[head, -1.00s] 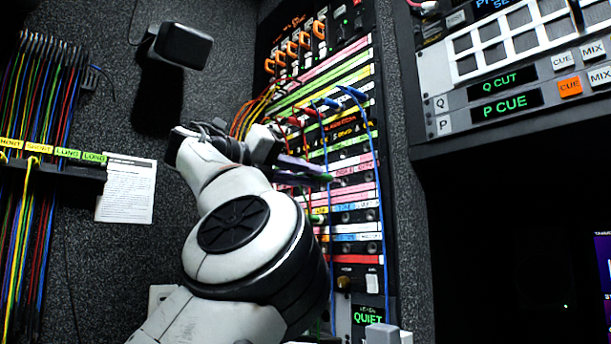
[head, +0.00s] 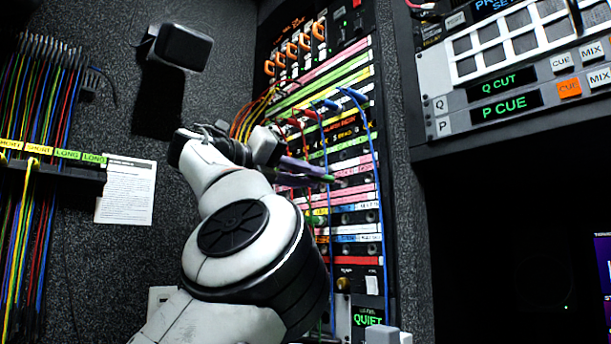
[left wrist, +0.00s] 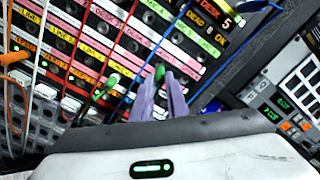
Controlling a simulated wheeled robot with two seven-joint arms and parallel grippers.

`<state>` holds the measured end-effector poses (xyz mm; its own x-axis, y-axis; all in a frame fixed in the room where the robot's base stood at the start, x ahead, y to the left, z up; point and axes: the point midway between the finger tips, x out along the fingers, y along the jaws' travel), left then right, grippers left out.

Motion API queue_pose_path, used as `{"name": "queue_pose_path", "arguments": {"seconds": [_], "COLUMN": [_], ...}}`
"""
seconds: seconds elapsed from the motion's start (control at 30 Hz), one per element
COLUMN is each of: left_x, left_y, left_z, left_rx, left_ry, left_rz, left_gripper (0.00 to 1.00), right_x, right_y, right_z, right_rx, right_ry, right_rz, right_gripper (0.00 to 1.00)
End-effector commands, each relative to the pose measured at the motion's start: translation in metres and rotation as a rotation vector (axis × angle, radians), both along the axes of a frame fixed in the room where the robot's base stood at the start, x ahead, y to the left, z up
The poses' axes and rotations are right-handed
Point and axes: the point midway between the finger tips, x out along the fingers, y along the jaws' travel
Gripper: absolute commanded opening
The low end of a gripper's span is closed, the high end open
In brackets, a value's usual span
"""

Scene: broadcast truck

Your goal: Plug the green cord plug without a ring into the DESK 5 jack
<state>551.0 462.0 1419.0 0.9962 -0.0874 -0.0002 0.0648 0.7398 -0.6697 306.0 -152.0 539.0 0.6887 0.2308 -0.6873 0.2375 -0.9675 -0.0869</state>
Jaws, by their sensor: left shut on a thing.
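My left gripper (head: 308,173) has purple fingers and is shut on a green plug (left wrist: 160,73), whose tip shows just past the fingertips in the left wrist view (left wrist: 163,84). The fingers hide most of it, so I cannot tell whether it has a ring. The plug is close in front of the jack panel (head: 345,190), by the pink-labelled rows; contact with a jack cannot be told. Pink strips (left wrist: 125,40) carry DESK lettering, too small to pick out the DESK 5 jack surely. Another green plug (left wrist: 108,85) sits at the panel to the left. My right gripper is not in view.
Blue cords (head: 376,200) hang down across the panel's right side. Red plugs (head: 300,118) and orange cords (head: 290,55) are above. Spare cords hang on a rack (head: 50,175) at the left. A console (head: 520,80) juts out at the upper right.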

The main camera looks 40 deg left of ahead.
Motion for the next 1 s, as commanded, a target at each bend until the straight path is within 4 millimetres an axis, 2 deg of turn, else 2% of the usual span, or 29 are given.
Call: {"name": "queue_pose_path", "arguments": {"seconds": [1.0], "left_x": [0.026], "left_y": [-0.002], "left_z": [0.0], "left_rx": [0.0], "left_ry": [-0.001], "left_rz": [-0.001], "left_gripper": [0.0], "right_x": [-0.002], "right_y": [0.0], "right_z": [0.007], "right_rx": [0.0], "right_ry": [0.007], "right_rz": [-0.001], "right_gripper": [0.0]}}
